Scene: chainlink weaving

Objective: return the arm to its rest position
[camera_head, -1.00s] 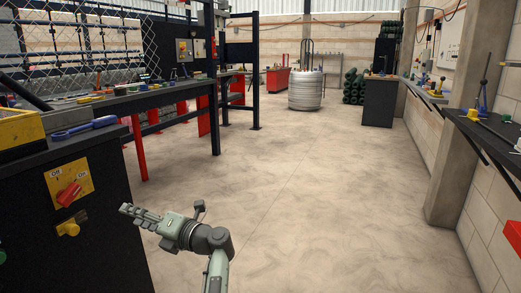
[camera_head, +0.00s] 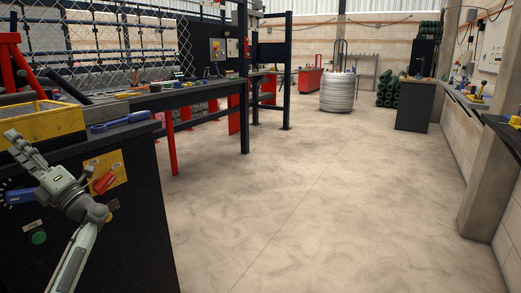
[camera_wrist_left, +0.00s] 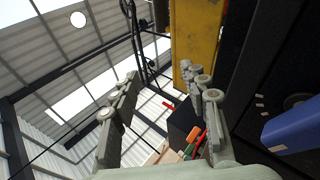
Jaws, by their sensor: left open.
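My left gripper (camera_head: 18,140) is at the left edge of the head view, its arm rising from the bottom left. It overlaps the front of a black cabinet (camera_head: 140,220) in the picture, just below the yellow tray (camera_head: 62,122). I cannot tell whether it touches the cabinet. In the left wrist view its two grey fingers (camera_wrist_left: 160,82) stand apart with nothing between them. The gripper is open and empty, and that camera looks upward towards the roof. My right gripper is in neither view.
The cabinet carries a yellow switch panel (camera_head: 118,166) with a red switch (camera_head: 104,183), beside my wrist. A blue tool (camera_head: 122,122) lies on its top. A long workbench (camera_head: 190,97) runs behind. The floor (camera_head: 320,200) to the right is open.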

